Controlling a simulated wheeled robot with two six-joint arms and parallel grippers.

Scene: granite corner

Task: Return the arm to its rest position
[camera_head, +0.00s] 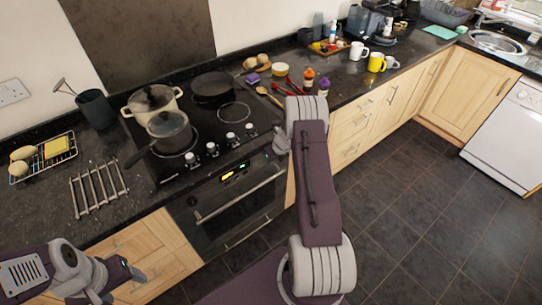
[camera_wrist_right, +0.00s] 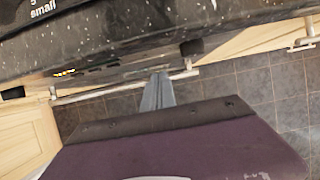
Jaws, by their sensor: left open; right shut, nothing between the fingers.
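My left gripper (camera_head: 130,274) is at the lower left in the head view, low in front of the wooden cabinet doors. It is open and empty, apart from the counter. My right arm rises through the middle of the head view in front of the oven's right side. Its gripper is mostly hidden there behind the arm. In the right wrist view my right gripper (camera_wrist_right: 158,88) is shut with nothing held, in front of the oven handle and below the counter edge. I cannot tell how close it is to the oven front.
The hob (camera_head: 205,128) holds a lidded saucepan (camera_head: 169,130), a cream pot (camera_head: 151,101) and a black pan (camera_head: 213,87). The saucepan's handle points left. The oven (camera_head: 235,205) stands below. A metal rack (camera_head: 98,187) lies on the left counter. The tiled floor (camera_head: 420,220) at right is clear.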

